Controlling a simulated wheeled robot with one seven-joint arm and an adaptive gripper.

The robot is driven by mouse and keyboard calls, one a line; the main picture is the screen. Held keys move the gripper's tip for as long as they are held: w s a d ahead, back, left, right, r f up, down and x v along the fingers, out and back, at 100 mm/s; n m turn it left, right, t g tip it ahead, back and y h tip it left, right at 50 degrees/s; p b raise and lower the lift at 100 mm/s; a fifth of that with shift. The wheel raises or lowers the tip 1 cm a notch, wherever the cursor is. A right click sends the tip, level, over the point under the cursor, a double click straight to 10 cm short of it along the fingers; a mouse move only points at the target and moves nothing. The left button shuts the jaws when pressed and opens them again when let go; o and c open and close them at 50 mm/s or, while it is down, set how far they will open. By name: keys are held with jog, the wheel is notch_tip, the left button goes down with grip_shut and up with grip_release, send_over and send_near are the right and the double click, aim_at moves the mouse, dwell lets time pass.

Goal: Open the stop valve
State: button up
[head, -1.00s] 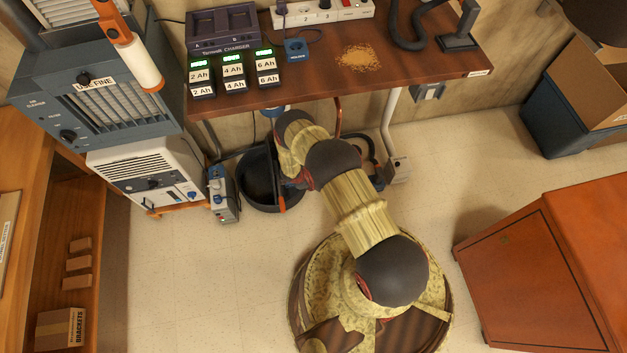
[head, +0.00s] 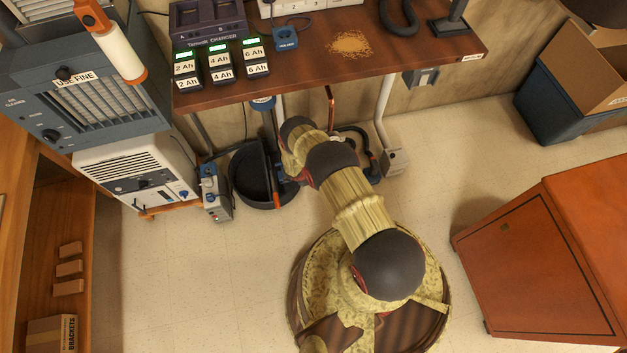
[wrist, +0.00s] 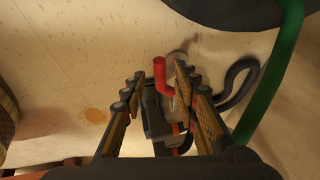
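A red bar-shaped handle (wrist: 160,72) shows in the wrist view, above a dark and grey fitting (wrist: 158,108). It looks like the stop valve's lever, but I cannot be sure. My gripper (wrist: 159,71) is open, with one finger on each side of the red handle. I cannot tell whether either finger touches it. In the head view my arm reaches under the workbench and hides its own gripper and most of the valve area. A copper pipe (head: 331,105) comes down below the bench there.
A grey pipe (head: 384,110) stands to the right. A green hose (wrist: 270,88) and black hose (wrist: 236,82) lie right of my gripper.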

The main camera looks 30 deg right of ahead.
jog(key=shift+c, duration=0.6)
grip_shut()
